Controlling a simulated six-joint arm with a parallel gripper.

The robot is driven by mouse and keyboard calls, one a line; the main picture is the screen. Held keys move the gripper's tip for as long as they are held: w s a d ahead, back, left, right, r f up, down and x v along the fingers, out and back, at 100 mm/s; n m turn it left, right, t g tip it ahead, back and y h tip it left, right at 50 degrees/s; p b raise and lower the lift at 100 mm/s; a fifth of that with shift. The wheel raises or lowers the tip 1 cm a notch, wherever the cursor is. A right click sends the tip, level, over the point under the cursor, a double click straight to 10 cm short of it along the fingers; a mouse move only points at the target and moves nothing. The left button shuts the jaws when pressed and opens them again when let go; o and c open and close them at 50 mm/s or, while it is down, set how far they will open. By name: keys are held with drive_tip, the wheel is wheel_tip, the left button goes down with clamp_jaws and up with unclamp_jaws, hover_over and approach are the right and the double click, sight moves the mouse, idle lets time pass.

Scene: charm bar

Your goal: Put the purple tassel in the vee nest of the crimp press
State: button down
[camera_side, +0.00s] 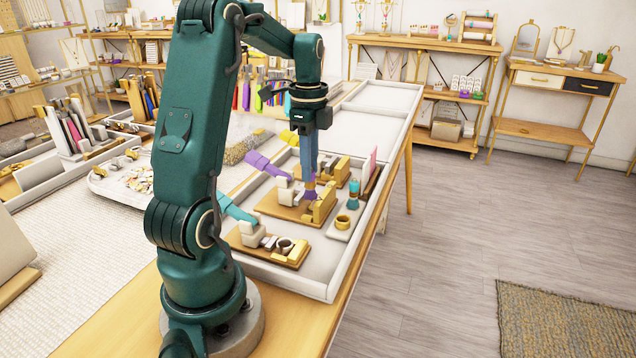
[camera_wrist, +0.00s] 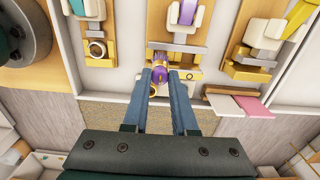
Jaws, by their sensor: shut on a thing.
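My gripper (camera_side: 309,180) points down with its blue fingers shut on the purple tassel (camera_side: 310,194). In the wrist view, the tassel (camera_wrist: 160,76) shows its purple round end and a gold part between the fingertips (camera_wrist: 173,76). The crimp press with the purple handle (camera_side: 263,164) stands on a wooden board (camera_side: 275,208), with a white head and a gold block (camera_side: 324,203). The tassel is over this board, close to the gold block. In the wrist view, the press (camera_wrist: 184,20) lies just beyond the fingertips. The vee nest is partly hidden, and I cannot tell whether the tassel touches it.
A press with a teal handle (camera_side: 235,210) stands nearer, and one with a yellow handle (camera_side: 288,138) farther back. The white tray wall (camera_side: 345,262) borders the area.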

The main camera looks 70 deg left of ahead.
drive_tip(key=shift+f, duration=2.1)
idle(1.5)
drive_tip(key=c, duration=0.6)
unclamp_jaws()
drive_tip(key=shift+r, duration=2.6)
